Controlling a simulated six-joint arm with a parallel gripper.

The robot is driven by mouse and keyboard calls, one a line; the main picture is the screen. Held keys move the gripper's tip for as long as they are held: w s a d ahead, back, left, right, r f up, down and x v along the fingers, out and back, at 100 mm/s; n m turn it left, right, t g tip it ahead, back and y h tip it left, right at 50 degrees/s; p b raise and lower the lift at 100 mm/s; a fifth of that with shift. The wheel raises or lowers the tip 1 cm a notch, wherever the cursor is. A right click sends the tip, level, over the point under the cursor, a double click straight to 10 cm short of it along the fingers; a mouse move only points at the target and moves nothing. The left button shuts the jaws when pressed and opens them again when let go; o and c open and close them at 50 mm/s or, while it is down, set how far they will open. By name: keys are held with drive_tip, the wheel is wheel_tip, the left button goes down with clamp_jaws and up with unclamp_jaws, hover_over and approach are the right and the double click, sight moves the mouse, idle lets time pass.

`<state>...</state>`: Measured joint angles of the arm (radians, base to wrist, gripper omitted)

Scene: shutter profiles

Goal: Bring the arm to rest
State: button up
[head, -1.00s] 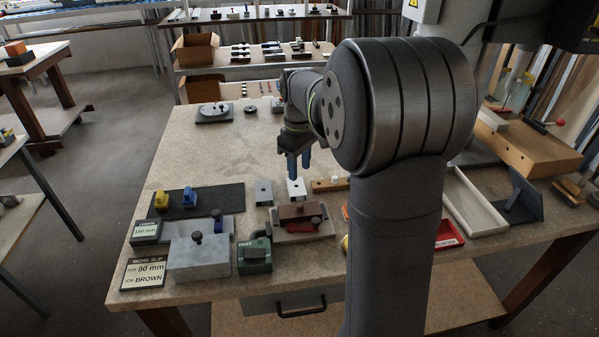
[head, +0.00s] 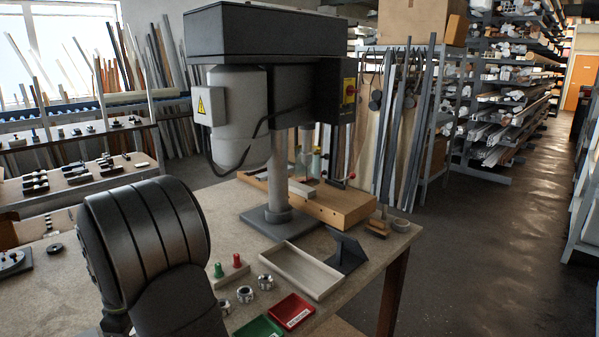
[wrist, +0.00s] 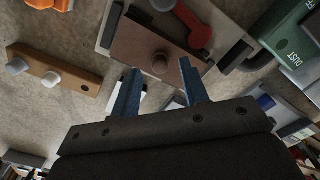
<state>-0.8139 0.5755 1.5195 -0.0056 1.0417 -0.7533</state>
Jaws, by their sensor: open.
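My gripper (wrist: 160,90) shows in the wrist view, with its two blue fingers apart and nothing between their tips. Beyond the fingers, a brown block with a round knob (wrist: 158,62) sits on a grey plate, with a red clamp handle (wrist: 194,28) beside it. In the head view only a thick dark joint of my arm shows at the lower left; the gripper is out of that picture.
A drill press (head: 277,214) stands on the bench beside a wooden block (head: 335,204). In front are an empty cream tray (head: 318,285), a red bin (head: 291,311) and a green bin (head: 258,328). In the wrist view, an orange-brown bar (wrist: 60,78) and a green DUST box (wrist: 290,45) lie nearby.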

drive_tip(key=shift+f, duration=0.95)
drive_tip(key=shift+r, duration=0.45)
